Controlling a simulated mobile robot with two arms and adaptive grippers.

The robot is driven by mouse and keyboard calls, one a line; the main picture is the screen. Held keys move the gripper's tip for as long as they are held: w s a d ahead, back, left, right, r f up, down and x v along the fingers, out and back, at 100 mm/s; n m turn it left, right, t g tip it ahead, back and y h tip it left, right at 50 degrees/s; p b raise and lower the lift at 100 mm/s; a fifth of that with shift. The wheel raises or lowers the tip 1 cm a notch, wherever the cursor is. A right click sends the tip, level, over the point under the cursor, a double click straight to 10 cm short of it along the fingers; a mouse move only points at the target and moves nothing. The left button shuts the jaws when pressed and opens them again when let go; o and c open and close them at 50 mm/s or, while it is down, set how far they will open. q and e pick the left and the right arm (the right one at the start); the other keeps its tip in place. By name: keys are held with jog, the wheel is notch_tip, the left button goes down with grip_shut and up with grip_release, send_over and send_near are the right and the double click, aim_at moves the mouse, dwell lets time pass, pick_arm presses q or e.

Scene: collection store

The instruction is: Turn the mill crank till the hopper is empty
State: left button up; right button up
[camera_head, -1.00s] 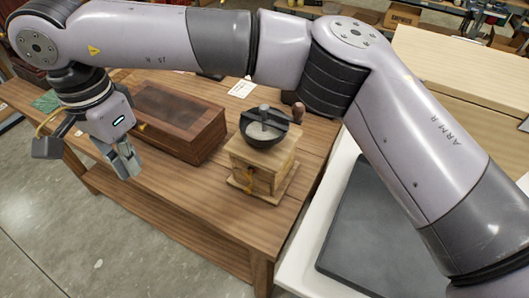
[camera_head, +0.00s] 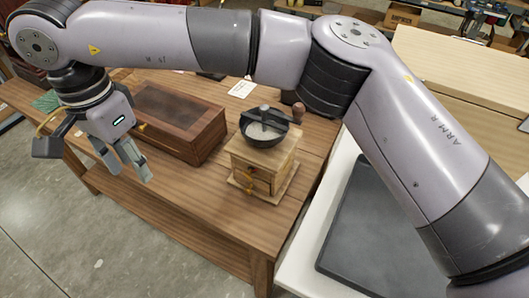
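The mill (camera_head: 258,165) is a light wooden box with a small drawer front, standing upright on the wooden table. Its dark round hopper (camera_head: 263,138) sits on top, with a metal bar and hub across it. The hopper's inside looks greyish; I cannot tell how much it holds. The crank's brown wooden knob (camera_head: 298,110) shows behind the hopper, to its right, close below my arm. My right gripper (camera_head: 131,174) is open and empty, left of the mill and well apart from it, in front of the dark wooden case. My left gripper is out of view.
A dark brown wooden case (camera_head: 178,122) stands left of the mill. A white card (camera_head: 241,89) lies behind it. A dark grey mat (camera_head: 368,225) lies on a white surface at the right. The table front (camera_head: 215,205) is bare. My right arm spans the top and right.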

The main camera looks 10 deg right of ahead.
notch_tip(320, 180, up, 7)
jog(key=p, duration=0.4)
dwell(0.6)
